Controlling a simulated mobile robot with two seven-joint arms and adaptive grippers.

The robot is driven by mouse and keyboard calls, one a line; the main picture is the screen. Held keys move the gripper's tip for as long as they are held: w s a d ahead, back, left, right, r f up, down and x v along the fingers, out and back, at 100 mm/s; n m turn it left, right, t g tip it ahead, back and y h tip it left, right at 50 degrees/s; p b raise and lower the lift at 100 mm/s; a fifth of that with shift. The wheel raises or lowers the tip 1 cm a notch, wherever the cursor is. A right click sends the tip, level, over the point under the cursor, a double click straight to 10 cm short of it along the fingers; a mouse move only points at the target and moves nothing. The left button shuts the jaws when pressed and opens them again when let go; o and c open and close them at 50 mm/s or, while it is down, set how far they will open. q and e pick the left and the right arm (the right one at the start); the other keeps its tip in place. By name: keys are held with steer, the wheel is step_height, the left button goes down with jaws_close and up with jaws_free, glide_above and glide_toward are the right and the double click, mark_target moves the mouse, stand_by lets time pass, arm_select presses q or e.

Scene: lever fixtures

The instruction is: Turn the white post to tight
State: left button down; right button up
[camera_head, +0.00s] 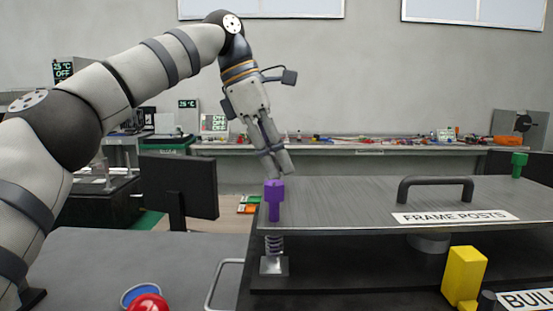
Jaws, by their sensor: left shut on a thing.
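My left gripper (281,170) reaches down to the far left corner of the grey plate (345,200) labelled "FRAME POSTS". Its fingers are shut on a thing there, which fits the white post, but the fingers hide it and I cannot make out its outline. I cannot tell which way the post is turned. A purple post (274,203) stands upright at the near left corner of the plate, just below and in front of the fingertips in the picture. A spring and a small metal foot show under it. My right gripper is not in view.
A green post (518,165) stands at the plate's far right. A dark handle (436,188) rises from the plate. A yellow block (464,275) stands lower right. A red button (148,303) is at the bottom left. A black monitor (178,187) stands left of the plate.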

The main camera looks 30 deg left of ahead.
arm_select(q)
steer(key=c, duration=1.5)
jaws_free()
steer(key=shift+o, duration=0.2)
steer(key=shift+r, duration=0.1)
steer(key=s+a+r, duration=0.2)
steer(key=s+a, duration=0.1)
steer(key=a, duration=0.3)
steer(key=s+a+r, duration=0.2)
steer(key=s+a, duration=0.1)
steer(key=a, duration=0.3)
steer(key=shift+a+r, duration=0.2)
steer(key=shift+a, duration=0.15)
